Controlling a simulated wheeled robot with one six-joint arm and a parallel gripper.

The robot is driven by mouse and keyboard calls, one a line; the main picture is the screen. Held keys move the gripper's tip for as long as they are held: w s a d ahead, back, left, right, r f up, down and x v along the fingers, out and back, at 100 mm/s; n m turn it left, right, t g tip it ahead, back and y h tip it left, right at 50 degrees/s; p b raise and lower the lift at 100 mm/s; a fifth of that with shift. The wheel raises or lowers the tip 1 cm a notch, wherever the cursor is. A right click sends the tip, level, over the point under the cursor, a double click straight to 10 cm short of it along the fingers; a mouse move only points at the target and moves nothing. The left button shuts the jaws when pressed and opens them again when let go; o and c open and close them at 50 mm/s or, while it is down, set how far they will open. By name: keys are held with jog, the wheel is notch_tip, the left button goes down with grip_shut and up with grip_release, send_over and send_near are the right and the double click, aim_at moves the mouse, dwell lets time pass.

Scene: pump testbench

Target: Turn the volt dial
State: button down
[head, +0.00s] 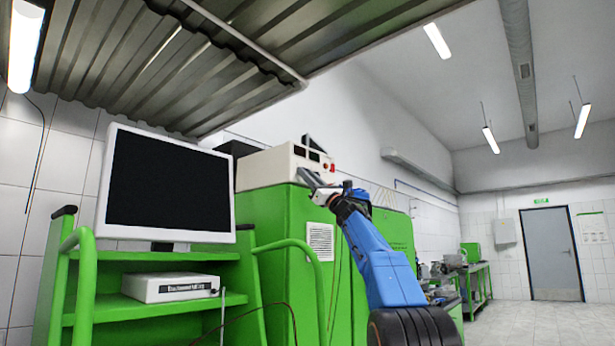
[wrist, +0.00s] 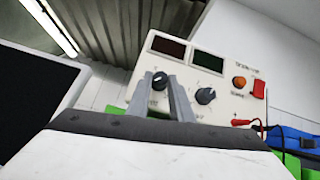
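The power supply (head: 268,168) is a cream box on top of the green cabinet, and its front panel (wrist: 222,72) fills the middle of the wrist view. Two dark dials show on it: a left one (wrist: 160,81) and a right one (wrist: 205,96). Their labels are too small to read, so I cannot tell which is the volt dial. My gripper (wrist: 160,77) has its two grey fingers apart, with the left dial seen between the tips. I cannot tell whether they touch it. In the head view my gripper (head: 312,178) is at the panel.
The panel also has two dark displays (wrist: 168,47), an orange knob (wrist: 240,82), a red switch (wrist: 259,89) and a red plug (wrist: 241,122) with a cable. A monitor (head: 168,185) on a green cart stands left of the green cabinet (head: 285,225). A corrugated canopy hangs overhead.

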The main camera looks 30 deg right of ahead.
jog(key=shift+m+h, duration=0.4)
jog(key=shift+h, duration=0.1)
jog(key=m+g+h, duration=0.1)
jog(key=m+h, duration=0.5)
jog(key=m, duration=0.2)
jog(key=a+r+m+g+h, duration=0.1)
jog(key=m+g+h, duration=0.1)
jog(key=m+h, duration=0.4)
jog(key=m+g+h, duration=0.2)
jog(key=m+h, duration=0.4)
jog(key=m, duration=0.5)
jog(key=shift+s+a+r+m, duration=0.3)
jog(key=shift+s+a+m, duration=0.05)
jog(key=shift+a+m, duration=0.05)
jog(key=shift+g+h, duration=0.3)
jog(key=shift+g, duration=0.2)
jog(key=shift+f, duration=0.1)
jog(key=c, duration=1.6)
grip_release()
jog(key=shift+s+a, duration=0.1)
